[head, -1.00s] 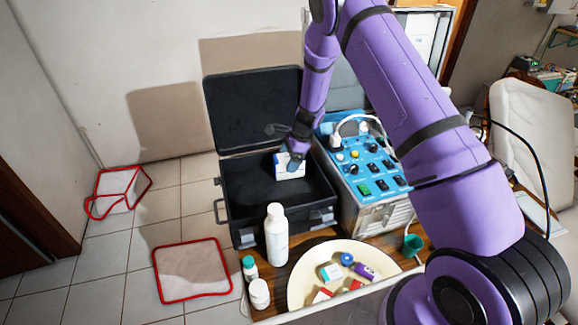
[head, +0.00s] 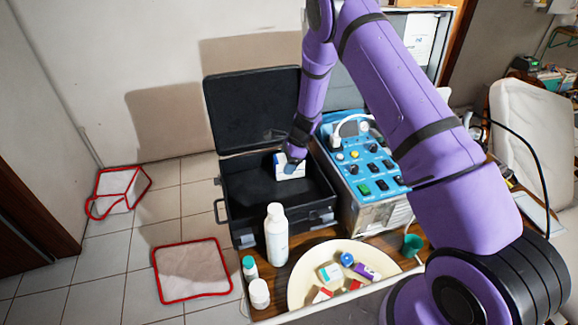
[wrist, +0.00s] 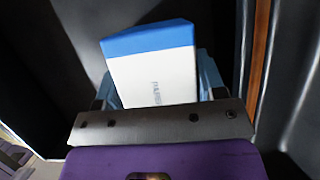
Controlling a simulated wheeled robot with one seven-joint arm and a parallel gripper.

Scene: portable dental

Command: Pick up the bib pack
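The bib pack is a white box with a blue end (head: 290,171). It is inside the open black case (head: 262,211), near the case's back right. In the wrist view the pack (wrist: 155,75) stands slightly tilted between my two light-blue fingers, with printing on its white face. My gripper (head: 290,163) reaches down into the case and is shut on the pack, one finger against each side. Whether the pack's lower end touches the case floor is hidden.
The case's raised lid (head: 253,110) stands behind. A blue control unit (head: 367,165) is close on the right. A white bottle (head: 276,235), small jars (head: 259,293) and a cream tray (head: 306,270) with several small items stand in front. A red-edged mat (head: 192,270) lies on the floor.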

